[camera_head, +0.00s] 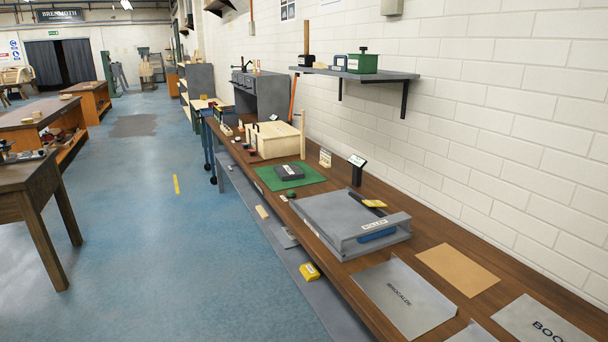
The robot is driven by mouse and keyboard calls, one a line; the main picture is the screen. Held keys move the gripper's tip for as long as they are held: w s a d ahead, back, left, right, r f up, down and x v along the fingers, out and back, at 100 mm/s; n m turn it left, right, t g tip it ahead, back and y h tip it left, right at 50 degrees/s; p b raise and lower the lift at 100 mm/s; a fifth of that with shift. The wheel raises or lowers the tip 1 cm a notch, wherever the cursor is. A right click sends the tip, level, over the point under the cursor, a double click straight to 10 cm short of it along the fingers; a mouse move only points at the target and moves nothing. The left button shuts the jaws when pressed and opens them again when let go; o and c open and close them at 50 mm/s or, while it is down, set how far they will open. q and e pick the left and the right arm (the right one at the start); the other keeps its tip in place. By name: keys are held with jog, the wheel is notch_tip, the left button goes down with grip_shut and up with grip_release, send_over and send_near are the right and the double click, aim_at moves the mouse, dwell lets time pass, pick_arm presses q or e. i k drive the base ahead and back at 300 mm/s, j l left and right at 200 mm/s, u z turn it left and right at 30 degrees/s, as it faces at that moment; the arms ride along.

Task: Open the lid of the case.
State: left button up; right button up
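A small dark grey case (289,172) lies on a green mat (263,181) on the long wooden bench (325,264) along the right wall. Its lid looks shut, and a pale label shows on top. It is small in the view, so no latch or hinge can be made out. A larger flat grey box (335,214) with a label on its front stands nearer on the same bench; I cannot tell whether it has a lid. Neither of my grippers is in view.
A black tool with a yellow label (374,204) lies on the grey box. A grey wall shelf (370,75) overhangs the bench. The blue floor (180,240) left is clear.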

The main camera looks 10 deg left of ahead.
aim_at(272, 130)
jog(key=i+j+u, duration=0.55)
jog(key=i, duration=0.35)
jog(key=i+j+u, duration=0.3)
jog(key=i, duration=0.15)
jog(key=i+u, duration=0.3)
jog(key=i, duration=0.2)
